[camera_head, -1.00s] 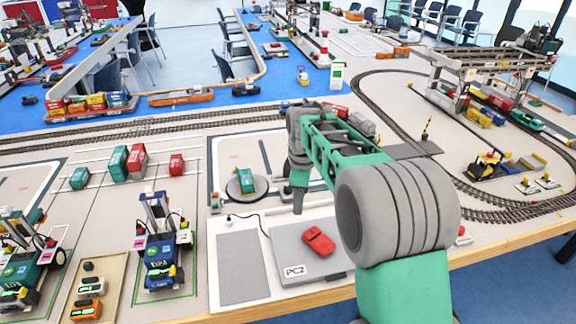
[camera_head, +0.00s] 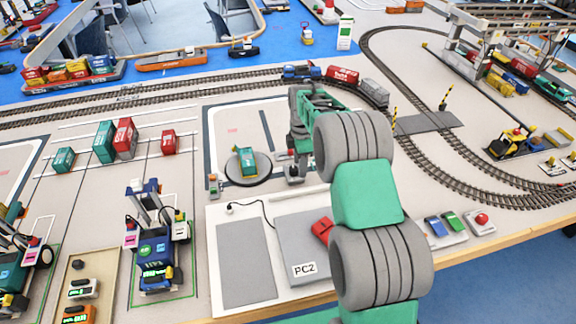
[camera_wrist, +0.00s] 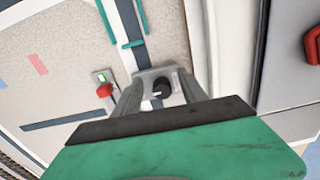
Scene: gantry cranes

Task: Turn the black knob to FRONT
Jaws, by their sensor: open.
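The black knob (camera_wrist: 162,87) shows in the wrist view on a small grey base. It sits in the gap between the grey fingers of my gripper (camera_wrist: 161,94), one on each side. My gripper is open. I cannot tell whether either finger touches the knob, and its pointer and labels are not readable. In the head view my gripper (camera_head: 293,173) is low over the table, just right of the round turntable (camera_head: 262,176). The knob cannot be made out there behind my arm.
A small box with a red top (camera_wrist: 104,89) stands beside the gripper in the wrist view. In the head view, the grey PC2 panel (camera_head: 290,235) and a red object (camera_head: 321,229) lie nearer, partly behind my arm. Rail tracks (camera_head: 170,116) run behind.

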